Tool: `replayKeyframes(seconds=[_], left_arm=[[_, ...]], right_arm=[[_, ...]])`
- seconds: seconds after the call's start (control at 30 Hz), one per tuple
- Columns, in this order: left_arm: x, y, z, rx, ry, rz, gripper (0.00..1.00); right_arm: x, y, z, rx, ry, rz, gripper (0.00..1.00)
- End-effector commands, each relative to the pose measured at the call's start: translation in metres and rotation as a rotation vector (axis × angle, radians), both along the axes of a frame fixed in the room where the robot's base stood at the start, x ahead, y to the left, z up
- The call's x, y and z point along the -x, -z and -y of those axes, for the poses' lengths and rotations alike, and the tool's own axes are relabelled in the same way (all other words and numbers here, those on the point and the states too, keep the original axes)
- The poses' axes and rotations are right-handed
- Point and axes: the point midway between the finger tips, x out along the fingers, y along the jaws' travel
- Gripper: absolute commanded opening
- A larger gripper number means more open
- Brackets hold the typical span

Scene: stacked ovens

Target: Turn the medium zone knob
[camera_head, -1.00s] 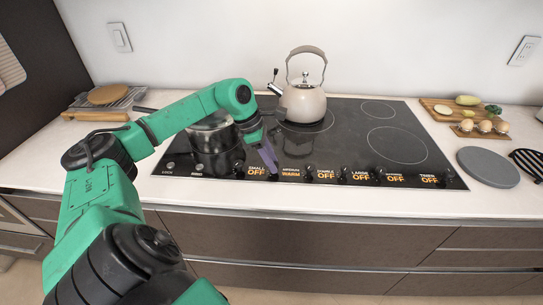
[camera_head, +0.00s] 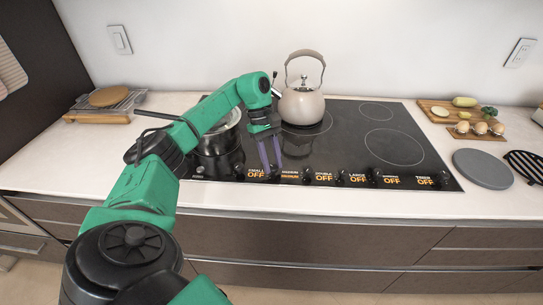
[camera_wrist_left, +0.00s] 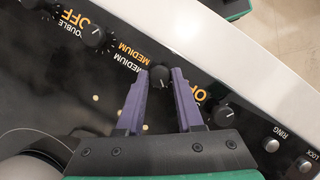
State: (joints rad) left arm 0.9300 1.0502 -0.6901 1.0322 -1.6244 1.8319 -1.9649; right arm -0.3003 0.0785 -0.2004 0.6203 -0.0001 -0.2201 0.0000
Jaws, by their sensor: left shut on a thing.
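The medium zone knob (camera_wrist_left: 158,77) is a small round black knob on the front strip of the black glass cooktop (camera_head: 345,122). Its label (camera_wrist_left: 128,62) reads MEDIUM in white, with an orange MEDIUM readout beside it. In the left wrist view the purple fingers of my left gripper (camera_wrist_left: 161,73) stand on both sides of this knob, shut on it. In the head view my left gripper (camera_head: 272,169) points down at the front strip, and its fingers hide the knob. My right gripper is not in view.
Neighbouring knobs sit close by: the small zone knob (camera_wrist_left: 222,115) and the double zone knob (camera_wrist_left: 94,36). A kettle (camera_head: 302,108) stands behind my gripper, and a pot (camera_head: 219,146) stands left of it. A grey round board (camera_head: 483,168) lies to the right.

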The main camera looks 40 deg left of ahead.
Motion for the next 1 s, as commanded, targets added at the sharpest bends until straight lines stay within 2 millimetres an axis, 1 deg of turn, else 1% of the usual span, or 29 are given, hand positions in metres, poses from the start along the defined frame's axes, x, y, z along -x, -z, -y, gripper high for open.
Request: replayKeyframes(seconds=[0.03,0.3,0.5,0.73,1.0], left_arm=[[-0.0025,-0.003,-0.0002,0.001,0.035,0.009,0.0],[-0.0038,-0.003,0.0007,0.001,0.236,0.009,0.0],[-0.0039,-0.0024,0.0007,0.0,0.327,0.008,0.0],[-0.0041,-0.0026,0.0009,0.0,0.369,0.009,0.0],[-0.004,-0.0024,0.0008,0.0,0.373,0.009,0.0]], right_arm=[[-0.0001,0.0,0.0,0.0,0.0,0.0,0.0],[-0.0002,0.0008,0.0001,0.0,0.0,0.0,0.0],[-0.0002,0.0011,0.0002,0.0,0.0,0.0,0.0],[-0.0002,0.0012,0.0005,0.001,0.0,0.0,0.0],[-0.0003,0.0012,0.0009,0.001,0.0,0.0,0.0]])
